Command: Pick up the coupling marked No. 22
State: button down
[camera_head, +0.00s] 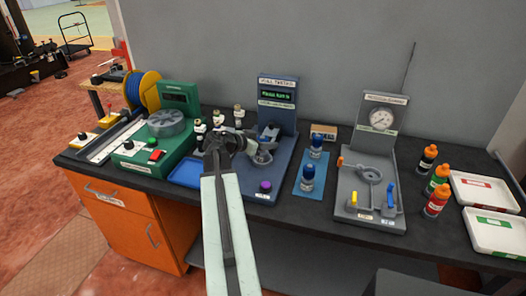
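Several small pale fittings with dark parts stand between the green machine and the blue tester, including a left one (200,130), a middle one (217,118) and a right one (238,114). They may be the couplings; no number can be read, so I cannot tell which is No. 22. My arm rises from the bottom middle and partly covers this area. My gripper (262,153) appears to be at its far end, over the blue tester (272,178). Its fingers blend with the tester's parts, so its opening and any hold are unclear.
The green machine (180,95) and a blue cable reel (146,90) stand left. Two blue-capped bottles (308,178) stand right of the tester. Further right are a grey gauge stand (385,160), orange-capped bottles (437,200) and white trays (488,213). The black bench's front right is clear.

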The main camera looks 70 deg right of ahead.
jog(key=shift+r, duration=0.1)
notch_tip(320, 180, up, 10)
jog(key=p, duration=1)
